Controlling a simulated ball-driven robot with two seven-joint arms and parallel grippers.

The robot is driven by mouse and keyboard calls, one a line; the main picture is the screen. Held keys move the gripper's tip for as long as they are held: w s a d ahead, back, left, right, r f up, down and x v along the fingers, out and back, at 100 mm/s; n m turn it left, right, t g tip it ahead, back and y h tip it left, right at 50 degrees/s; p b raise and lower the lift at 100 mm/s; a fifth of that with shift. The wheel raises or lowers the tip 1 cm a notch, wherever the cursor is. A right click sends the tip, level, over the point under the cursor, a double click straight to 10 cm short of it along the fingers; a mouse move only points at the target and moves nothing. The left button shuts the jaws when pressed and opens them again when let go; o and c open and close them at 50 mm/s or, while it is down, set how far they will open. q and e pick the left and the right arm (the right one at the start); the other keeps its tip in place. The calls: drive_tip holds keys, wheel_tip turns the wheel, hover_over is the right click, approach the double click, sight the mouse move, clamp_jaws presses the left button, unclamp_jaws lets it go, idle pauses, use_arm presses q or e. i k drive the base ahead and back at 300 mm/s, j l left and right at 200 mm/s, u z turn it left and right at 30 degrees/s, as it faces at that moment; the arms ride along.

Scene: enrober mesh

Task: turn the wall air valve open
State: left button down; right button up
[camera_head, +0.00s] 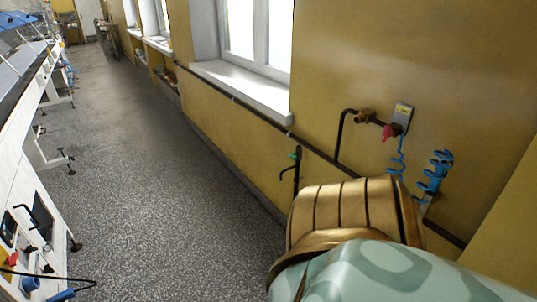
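On the yellow wall at the right, a dark pipe carries brass fittings (364,116) and a small valve with a red handle (388,132). A blue coiled hose (397,160) hangs just below the red handle. A second valve with a green handle (294,156) sits on a short dark pipe further left and lower. I cannot tell the exact setting of either handle. A gold and mint-green arm part, apparently mine, fills the lower right and hides the wall below the valve. Neither of my grippers shows.
A grey plate (402,114) with a yellow label is beside the red handle. Another blue coil (435,172) hangs to the right. A dark pipe runs along the wall under the windows. White machines (28,215) stand at the left. The speckled floor (140,185) between is clear.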

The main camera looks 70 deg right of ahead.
sight(388, 132)
drive_tip(key=z, duration=3.15)
